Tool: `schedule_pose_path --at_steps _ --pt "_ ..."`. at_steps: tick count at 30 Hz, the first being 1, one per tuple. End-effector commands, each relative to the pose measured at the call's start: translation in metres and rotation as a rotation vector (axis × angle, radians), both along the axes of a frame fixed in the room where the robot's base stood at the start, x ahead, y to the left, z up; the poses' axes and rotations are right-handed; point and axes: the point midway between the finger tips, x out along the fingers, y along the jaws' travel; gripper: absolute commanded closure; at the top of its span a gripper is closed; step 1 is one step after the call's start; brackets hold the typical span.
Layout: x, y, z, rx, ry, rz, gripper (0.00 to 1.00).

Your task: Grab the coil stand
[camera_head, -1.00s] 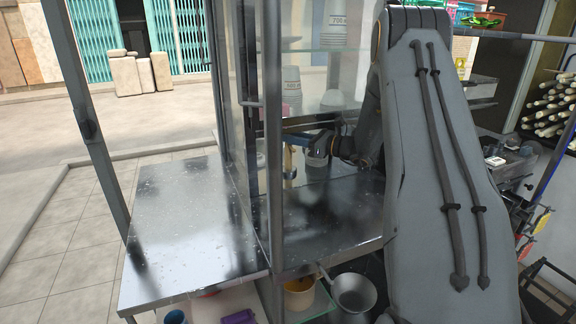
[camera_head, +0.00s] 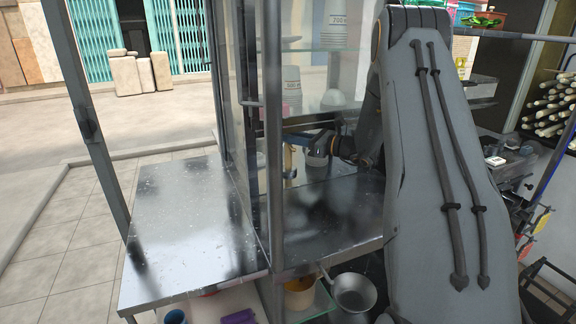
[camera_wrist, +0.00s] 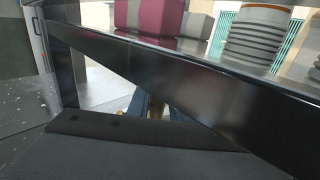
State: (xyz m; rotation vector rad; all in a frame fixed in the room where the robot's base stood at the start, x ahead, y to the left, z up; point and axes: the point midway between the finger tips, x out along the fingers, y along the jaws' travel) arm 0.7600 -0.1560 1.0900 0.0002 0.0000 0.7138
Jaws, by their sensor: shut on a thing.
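My gripper (camera_head: 287,148) is inside the glass cabinet, above the metal counter, in the head view. Its blue fingers show in the wrist view (camera_wrist: 154,106), shut on a narrow tan upright piece, which I take to be the coil stand (camera_wrist: 155,108). Only a small part of the stand shows between the fingers. The rest is hidden by the gripper and the dark bar in front. In the head view the cabinet post and glass partly cover the gripper, and details there are small.
The metal counter (camera_head: 185,215) is bare at the front left. A cabinet post (camera_head: 273,190) stands close to my gripper. Stacked cups (camera_head: 291,88) stand above on the glass shelf. A pan (camera_head: 354,292) and a yellow bucket (camera_head: 298,293) sit below the counter. A dark bar (camera_wrist: 190,85) crosses the wrist view.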

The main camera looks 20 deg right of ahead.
Motion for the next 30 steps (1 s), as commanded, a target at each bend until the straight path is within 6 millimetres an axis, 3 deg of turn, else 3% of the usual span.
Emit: schedule_pose_path --at_steps 20,30 --pt "0.000 0.000 0.003 0.000 -0.003 0.000 1.00" --pt "0.001 0.002 0.018 0.000 -0.004 0.003 1.00"
